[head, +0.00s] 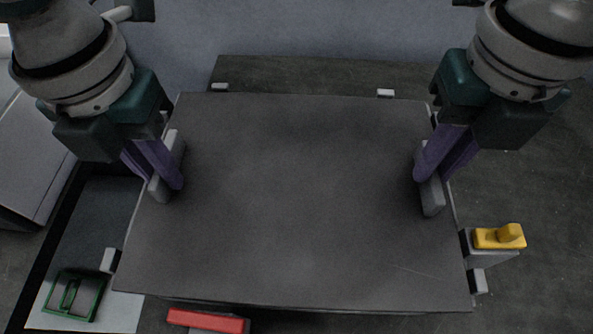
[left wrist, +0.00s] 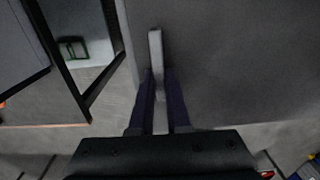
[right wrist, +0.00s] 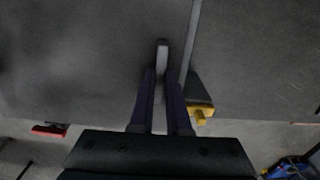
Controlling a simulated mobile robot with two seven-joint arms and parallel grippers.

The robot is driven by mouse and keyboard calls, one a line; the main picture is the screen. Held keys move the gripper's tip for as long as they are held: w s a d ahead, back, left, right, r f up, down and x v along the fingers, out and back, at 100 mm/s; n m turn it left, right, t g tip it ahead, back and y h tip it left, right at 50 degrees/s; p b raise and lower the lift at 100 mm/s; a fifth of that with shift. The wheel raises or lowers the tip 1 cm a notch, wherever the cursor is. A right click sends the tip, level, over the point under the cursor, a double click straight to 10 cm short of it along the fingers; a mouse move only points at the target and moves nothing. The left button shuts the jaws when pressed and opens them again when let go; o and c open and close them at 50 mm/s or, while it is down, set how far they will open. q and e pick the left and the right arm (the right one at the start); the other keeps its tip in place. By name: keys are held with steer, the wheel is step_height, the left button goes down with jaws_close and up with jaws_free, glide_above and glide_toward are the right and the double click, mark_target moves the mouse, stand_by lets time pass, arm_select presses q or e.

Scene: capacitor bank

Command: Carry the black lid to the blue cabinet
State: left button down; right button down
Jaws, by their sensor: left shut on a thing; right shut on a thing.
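The black lid (head: 290,200) is a wide, flat dark panel that fills the middle of the head view. It has a light grey handle on each side. My left gripper (head: 167,183) is shut on the handle at the lid's left side; the left wrist view shows its fingers around the grey bar (left wrist: 156,50). My right gripper (head: 428,176) is shut on the handle at the right side; that grey bar (right wrist: 162,55) also shows in the right wrist view. What lies under the lid is hidden. I cannot make out a blue cabinet for certain.
A yellow block (head: 499,237) on a grey bracket is beside the lid's right edge. A red bar (head: 207,321) is at its front edge. A green-framed piece (head: 73,296) lies on a pale panel at lower left. A grey box (head: 30,160) stands at left.

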steer(key=shift+r, duration=0.1)
